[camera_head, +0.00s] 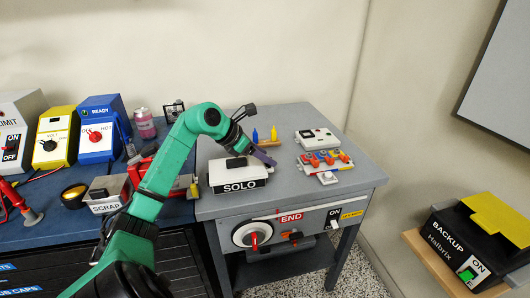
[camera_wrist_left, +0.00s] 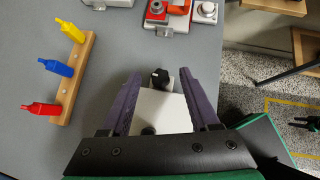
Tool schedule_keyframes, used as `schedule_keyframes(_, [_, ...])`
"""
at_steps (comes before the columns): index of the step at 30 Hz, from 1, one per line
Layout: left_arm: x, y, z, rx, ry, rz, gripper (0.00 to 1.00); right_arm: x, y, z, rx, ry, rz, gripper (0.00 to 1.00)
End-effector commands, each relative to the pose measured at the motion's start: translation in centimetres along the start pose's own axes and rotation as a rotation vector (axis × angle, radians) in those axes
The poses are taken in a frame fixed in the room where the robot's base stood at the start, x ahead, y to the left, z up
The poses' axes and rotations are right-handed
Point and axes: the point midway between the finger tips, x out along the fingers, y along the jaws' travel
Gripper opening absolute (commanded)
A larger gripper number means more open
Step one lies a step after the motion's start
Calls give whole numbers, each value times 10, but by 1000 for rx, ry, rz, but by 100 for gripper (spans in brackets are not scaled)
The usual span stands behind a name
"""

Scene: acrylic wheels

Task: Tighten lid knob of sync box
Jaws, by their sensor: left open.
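A white box labelled SOLO (camera_head: 238,183) sits at the left of the grey bench, under my left arm; I see no label reading sync. In the left wrist view, a white lid surface (camera_wrist_left: 163,112) lies beneath my left gripper. It has a black knob (camera_wrist_left: 160,77) near its far edge and a second dark round part (camera_wrist_left: 148,131) closer to the palm. My left gripper (camera_wrist_left: 160,85) is open, with its purple fingers on either side of the lid and the black knob. In the head view the gripper (camera_head: 264,158) is beside the SOLO box. I cannot tell whether it touches the lid.
A wooden rack (camera_wrist_left: 75,78) with yellow, blue and red bottles stands nearby. A white device (camera_head: 317,138) and orange-and-white modules (camera_head: 325,158) are to the right. A scrap container (camera_head: 106,194) stands left on the blue-topped bench. The grey bench's front right is clear.

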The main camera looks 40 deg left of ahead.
Motion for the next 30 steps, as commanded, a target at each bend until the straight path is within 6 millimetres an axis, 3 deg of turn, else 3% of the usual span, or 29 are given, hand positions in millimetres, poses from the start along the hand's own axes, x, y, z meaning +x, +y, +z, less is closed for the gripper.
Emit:
schedule_keyframes(8, [7,0,0,1,0,1,62,0,-6,-1,-1,2,-9,50])
schedule_keyframes(9, [6,0,0,1,0,1,58,0,-6,-1,-1,2,-8,50])
schedule_keyframes(12, [6,0,0,1,0,0,20,0,-5,-1,-2,0,-7,50])
schedule_keyframes(14, [6,0,0,1,0,0,0,0,-4,0,-2,-1,-6,50])
schedule_keyframes(30, [6,2,0,74,1,-75,0,0,1,3,-3,-6,1,50])
